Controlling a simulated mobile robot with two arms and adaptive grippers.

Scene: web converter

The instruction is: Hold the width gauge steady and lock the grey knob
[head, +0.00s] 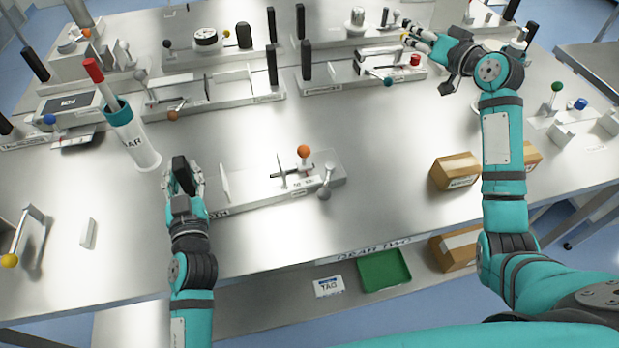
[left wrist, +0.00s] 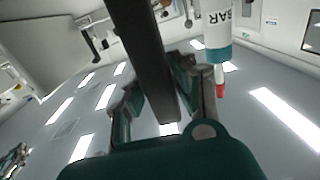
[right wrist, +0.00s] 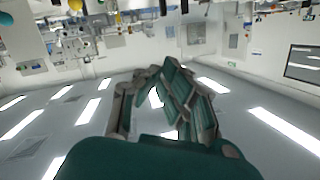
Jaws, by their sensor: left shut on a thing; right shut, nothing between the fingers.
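The width gauge (head: 250,200) is a long pale fixture at the front middle of the bench, its label partly hidden by my left gripper. It has upright plates, an orange ball (head: 303,151) and a grey knob (head: 325,193) on a short lever at its right end. My left gripper (head: 183,178) is shut on the black upright handle (left wrist: 150,55) at the gauge's left end. My right gripper (head: 410,36) is shut and empty over the back right of the bench, far from the grey knob. The right wrist view shows its fingers (right wrist: 160,85) together with nothing between.
A white cylinder with a teal rim (head: 132,138) stands left of the gauge, holding a red-topped rod. Other fixtures line the back, one with a red knob (head: 414,60) near my right gripper. Cardboard boxes (head: 456,171) sit at right. The bench between gauge and boxes is clear.

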